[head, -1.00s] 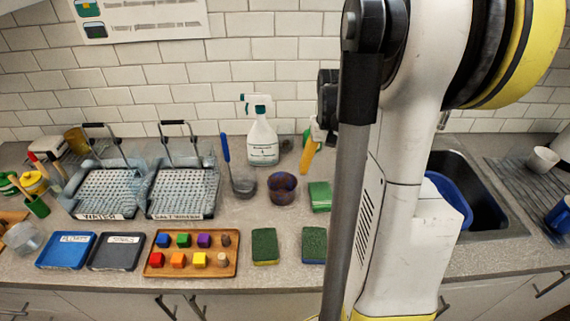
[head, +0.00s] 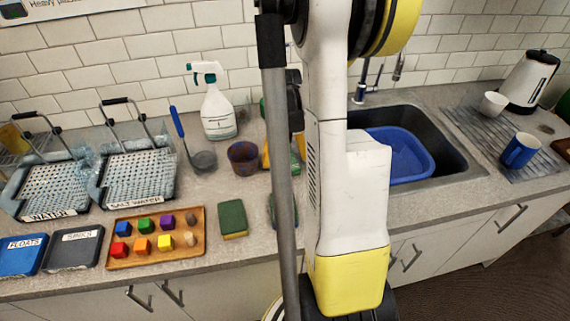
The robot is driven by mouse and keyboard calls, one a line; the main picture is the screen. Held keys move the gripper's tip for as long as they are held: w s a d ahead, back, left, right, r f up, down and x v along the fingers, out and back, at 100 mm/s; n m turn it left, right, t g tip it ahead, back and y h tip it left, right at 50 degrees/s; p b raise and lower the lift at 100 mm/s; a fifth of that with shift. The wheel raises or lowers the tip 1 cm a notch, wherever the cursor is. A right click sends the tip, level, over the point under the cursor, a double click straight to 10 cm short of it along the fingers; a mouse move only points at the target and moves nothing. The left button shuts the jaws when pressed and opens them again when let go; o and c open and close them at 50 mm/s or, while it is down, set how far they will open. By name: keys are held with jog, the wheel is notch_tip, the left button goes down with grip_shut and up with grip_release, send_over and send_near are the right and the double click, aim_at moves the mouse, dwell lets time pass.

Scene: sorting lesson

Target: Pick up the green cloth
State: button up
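A flat green piece, likely the green cloth (head: 295,161), shows only as a small patch on the counter between the grey pole and the white link of my arm. Most of it is hidden by my arm. A dark part at the end of my arm (head: 295,98) shows behind the pole, above the green patch. I cannot make out the fingers of my gripper or whether they hold anything.
A green-topped sponge (head: 232,219) lies in front; another is mostly behind the pole. A purple cup (head: 243,158), spray bottle (head: 218,112) and yellow object (head: 267,156) stand nearby. A wooden tray of blocks (head: 190,246) is left. The sink holds a blue basin (head: 400,158).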

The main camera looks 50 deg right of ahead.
aim_at(285, 159)
jog(key=shift+c, duration=0.2)
jog(key=c, duration=1.1)
jog(key=shift+o, duration=0.2)
jog(key=shift+r, duration=0.15)
notch_tip(285, 159, up, 4)
jog(key=shift+r+p, duration=0.15)
jog(key=shift+p, duration=0.95)
jog(key=s+d+r+p, duration=0.1)
jog(key=s+d+r, duration=0.1)
jog(key=d, duration=0.3)
jog(key=s+d+r+p, duration=0.2)
jog(key=d+r, duration=0.2)
jog(key=d, duration=0.1)
jog(key=shift+s+d+r, duration=0.25)
jog(key=shift+d+r, duration=0.05)
jog(key=shift+d, duration=0.1)
